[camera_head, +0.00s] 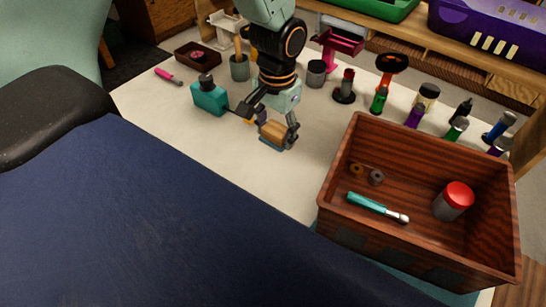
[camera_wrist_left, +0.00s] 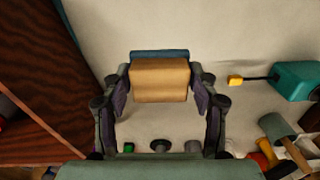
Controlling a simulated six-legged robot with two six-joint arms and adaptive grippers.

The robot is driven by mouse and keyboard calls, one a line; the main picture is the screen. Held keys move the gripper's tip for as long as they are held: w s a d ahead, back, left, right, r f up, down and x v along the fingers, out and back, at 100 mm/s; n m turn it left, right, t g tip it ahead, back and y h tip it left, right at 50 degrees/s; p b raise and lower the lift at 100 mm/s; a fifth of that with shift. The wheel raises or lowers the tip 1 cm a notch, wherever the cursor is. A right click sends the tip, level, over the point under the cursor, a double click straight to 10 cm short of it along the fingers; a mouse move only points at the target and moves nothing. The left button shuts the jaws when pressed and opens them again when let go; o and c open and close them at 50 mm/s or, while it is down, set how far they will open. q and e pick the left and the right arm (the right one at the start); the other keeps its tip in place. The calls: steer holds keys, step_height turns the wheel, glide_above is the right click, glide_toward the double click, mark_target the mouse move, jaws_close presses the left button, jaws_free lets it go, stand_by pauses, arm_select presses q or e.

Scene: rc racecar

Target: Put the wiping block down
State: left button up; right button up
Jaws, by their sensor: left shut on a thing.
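The wiping block (camera_head: 276,134) is a tan wooden block with a blue layer on its underside. It is between the fingers of my left gripper (camera_head: 270,127), which is shut on it, low over the pale table (camera_head: 185,139). In the left wrist view the block (camera_wrist_left: 160,82) sits between the two dark fingers, with its blue layer (camera_wrist_left: 160,54) showing along the far edge. I cannot tell whether the blue underside touches the table. My right gripper is not in view.
A wooden crate (camera_head: 335,238) at the right holds a teal-handled tool (camera_head: 372,206) and a red-lidded jar (camera_head: 453,201). Several small bottles stand along the back right. The table left and front of the block is clear.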

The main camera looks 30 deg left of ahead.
arm_select(q)
steer(key=shift+w+a, duration=0.15)
steer(key=shift+a, duration=0.4)
steer(key=b, duration=0.1)
glide_above(273, 166)
step_height(273, 166, down, 6)
steer(key=shift+a+f, duration=0.1)
steer(key=shift+f, duration=0.5)
step_height(273, 166, down, 3)
steer(key=shift+r+b, duration=0.1)
steer(key=shift+b, duration=0.35)
steer(key=shift+f, duration=0.25)
steer(key=o, duration=1.3)
steer(key=shift+r, duration=0.1)
